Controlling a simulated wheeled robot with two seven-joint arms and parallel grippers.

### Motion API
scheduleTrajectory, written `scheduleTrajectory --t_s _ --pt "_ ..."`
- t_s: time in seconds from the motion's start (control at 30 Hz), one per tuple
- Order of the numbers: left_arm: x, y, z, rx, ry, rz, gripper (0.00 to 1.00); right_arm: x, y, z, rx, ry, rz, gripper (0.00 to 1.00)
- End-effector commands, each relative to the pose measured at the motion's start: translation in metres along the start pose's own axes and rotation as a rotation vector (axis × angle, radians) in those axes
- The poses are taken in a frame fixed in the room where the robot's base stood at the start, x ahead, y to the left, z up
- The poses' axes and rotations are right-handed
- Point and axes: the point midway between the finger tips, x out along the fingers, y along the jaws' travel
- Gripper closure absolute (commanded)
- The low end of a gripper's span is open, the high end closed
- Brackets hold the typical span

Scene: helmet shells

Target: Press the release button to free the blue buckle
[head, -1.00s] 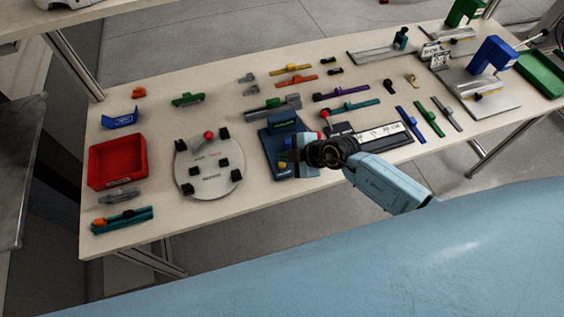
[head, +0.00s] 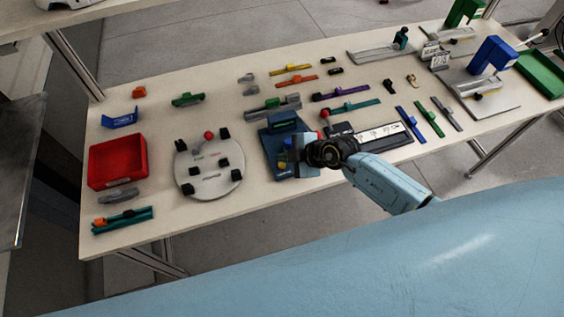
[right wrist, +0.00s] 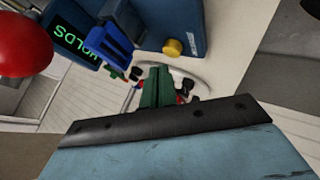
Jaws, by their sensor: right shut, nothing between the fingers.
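A dark blue fixture (head: 270,146) stands at the table's front edge in the head view. In the right wrist view its dark blue body (right wrist: 182,18) carries a yellow round button (right wrist: 172,47). A brighter blue piece, apparently the blue buckle (right wrist: 103,35), sits beside it, next to a display (right wrist: 72,35) with green letters reading "HOLDS". My right gripper (head: 295,156) is at the fixture's right side, shut and empty. Its dark green fingers (right wrist: 156,80) appear below the button in the wrist view, apparently apart from it. My left gripper is not in view.
A red ball knob (right wrist: 22,45) is close at the left in the wrist view. A round plate with black blocks (head: 208,180) and a red bin (head: 116,162) lie left of the fixture. A dark tray (head: 385,138) lies to its right. Several coloured clips lie behind.

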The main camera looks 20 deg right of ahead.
Motion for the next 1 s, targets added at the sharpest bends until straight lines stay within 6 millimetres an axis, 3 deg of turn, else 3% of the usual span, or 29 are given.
scheduleTrajectory --t_s 1.0 --pt "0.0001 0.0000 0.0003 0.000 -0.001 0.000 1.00 0.0090 -0.0065 0.0064 0.001 0.000 0.000 1.00"
